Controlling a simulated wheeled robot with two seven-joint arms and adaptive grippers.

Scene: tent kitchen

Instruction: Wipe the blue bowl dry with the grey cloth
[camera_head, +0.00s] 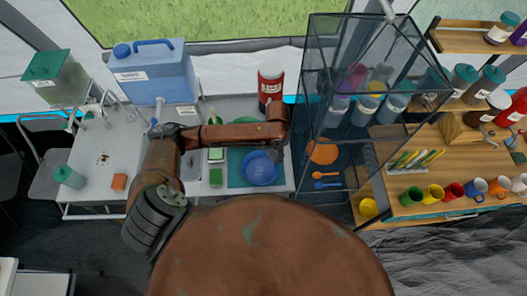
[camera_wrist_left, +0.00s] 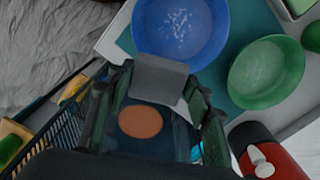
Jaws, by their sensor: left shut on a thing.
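The blue bowl (camera_head: 260,168) sits on a teal mat (camera_head: 236,182) on the counter. In the left wrist view the blue bowl (camera_wrist_left: 180,25) shows pale specks inside, and its far edge is cut off. My left gripper (camera_wrist_left: 160,84) is shut on the grey cloth (camera_wrist_left: 158,76), which hangs between the fingertips and overlaps the bowl's near rim in that view. I cannot tell whether the cloth touches the bowl. In the head view my left gripper (camera_head: 276,147) is beside the bowl's upper right, and the cloth is hard to make out. My right gripper is not in view.
A green bowl (camera_wrist_left: 267,72) stands beside the blue bowl. A red container (camera_head: 271,86) is behind the arm. A glass-sided cabinet (camera_head: 345,100) and an orange plate (camera_head: 322,152) are to the right.

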